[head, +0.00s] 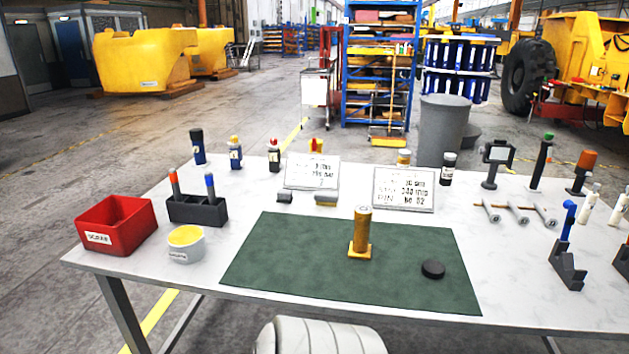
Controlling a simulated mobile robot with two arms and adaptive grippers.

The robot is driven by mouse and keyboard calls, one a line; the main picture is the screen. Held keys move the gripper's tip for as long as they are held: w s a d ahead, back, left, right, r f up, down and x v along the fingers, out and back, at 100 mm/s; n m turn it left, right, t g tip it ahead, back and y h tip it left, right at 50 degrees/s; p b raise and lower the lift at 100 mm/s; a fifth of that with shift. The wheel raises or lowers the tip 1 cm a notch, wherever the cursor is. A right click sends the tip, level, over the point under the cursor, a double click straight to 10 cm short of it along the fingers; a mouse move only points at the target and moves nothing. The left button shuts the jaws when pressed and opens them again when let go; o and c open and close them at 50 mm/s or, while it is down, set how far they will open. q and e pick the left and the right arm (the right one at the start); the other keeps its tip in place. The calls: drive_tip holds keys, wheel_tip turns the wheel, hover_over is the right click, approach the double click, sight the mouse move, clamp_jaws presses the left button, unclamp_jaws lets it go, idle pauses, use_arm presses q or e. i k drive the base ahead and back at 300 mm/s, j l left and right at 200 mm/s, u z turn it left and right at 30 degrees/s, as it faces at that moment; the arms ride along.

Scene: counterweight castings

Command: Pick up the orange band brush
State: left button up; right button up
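A slim brush-like tool with an orange band (174,182) stands upright at the left of the table, in a black holder (205,214). Its lower part is hidden in the holder. A similar tool with a blue band (210,184) stands to its right in the same holder. Neither my left nor my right gripper is in view.
A red bin (114,222) and a white cup with yellow contents (186,244) stand near the holder. A green mat (300,262) carries a brass-coloured cylinder (362,230) and a black disc (433,269). Bottles stand behind; stands and tools crowd the right.

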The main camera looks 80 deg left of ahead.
sight(173, 174)
drive_tip(key=u, duration=3.6)
